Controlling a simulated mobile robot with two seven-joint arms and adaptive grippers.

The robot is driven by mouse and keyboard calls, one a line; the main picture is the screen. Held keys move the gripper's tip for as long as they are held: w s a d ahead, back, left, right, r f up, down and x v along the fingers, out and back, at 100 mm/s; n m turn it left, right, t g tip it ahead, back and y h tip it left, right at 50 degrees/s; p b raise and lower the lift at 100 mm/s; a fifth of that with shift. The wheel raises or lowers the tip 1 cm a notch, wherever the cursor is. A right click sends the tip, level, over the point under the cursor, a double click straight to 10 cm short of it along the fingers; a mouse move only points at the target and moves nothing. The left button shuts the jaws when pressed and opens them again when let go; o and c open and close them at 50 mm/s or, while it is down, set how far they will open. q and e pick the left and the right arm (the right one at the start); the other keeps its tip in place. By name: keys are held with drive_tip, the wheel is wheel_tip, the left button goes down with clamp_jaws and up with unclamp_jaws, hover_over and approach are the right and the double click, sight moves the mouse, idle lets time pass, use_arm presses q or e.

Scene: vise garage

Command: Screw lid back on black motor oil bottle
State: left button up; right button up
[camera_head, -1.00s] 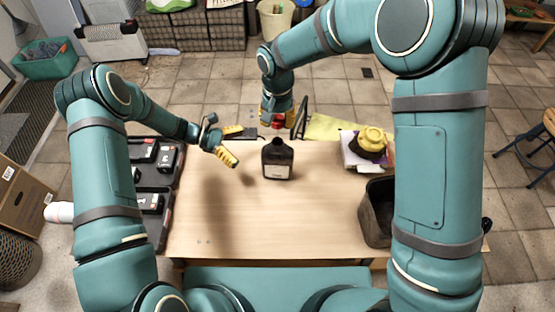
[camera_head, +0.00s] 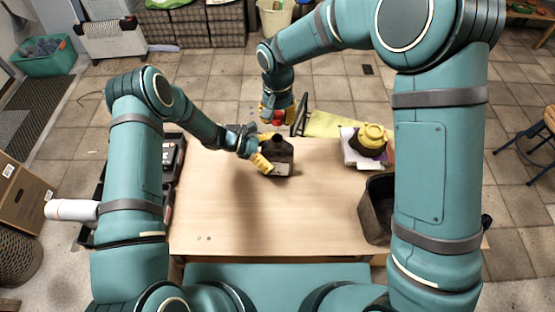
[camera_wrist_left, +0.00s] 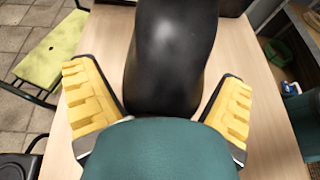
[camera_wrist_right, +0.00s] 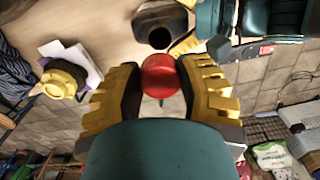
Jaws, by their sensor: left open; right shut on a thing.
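The black motor oil bottle (camera_head: 281,157) stands upright on the table, its pale label facing the front. My left gripper (camera_head: 264,152) is at its left side, fingers open. In the left wrist view the bottle (camera_wrist_left: 172,55) lies between the two spread yellow fingers, with gaps to both. My right gripper (camera_head: 277,112) is above and behind the bottle, shut on the red lid (camera_wrist_right: 158,76). The lid also shows in the head view (camera_head: 278,118). In the right wrist view the bottle's open dark mouth (camera_wrist_right: 160,38) is apart from the lid.
A yellow-and-black object (camera_head: 372,137) rests on papers at the table's right. A dark open bin (camera_head: 376,212) stands at the right front edge. A black tool case (camera_head: 171,160) is at the left edge. The front middle of the table (camera_head: 255,225) is clear.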

use_arm(q)
drive_tip(key=shift+d+f, duration=0.1)
drive_tip(key=shift+d, duration=0.15)
drive_tip(key=shift+c, duration=0.3)
drive_tip(key=c, duration=1.3)
drive_tip(key=shift+c, duration=0.2)
use_arm(e)
hover_over(277, 135)
drive_tip(key=s, duration=0.2)
drive_tip(key=shift+w+f, duration=0.15)
drive_tip(key=shift+f, duration=1.1)
drive_tip(key=shift+w+f, duration=0.1)
drive_tip(key=shift+f, duration=1.1)
drive_tip(key=shift+f, duration=0.1)
drive_tip(key=shift+f, duration=0.8)
drive_tip(key=shift+f, duration=0.55)
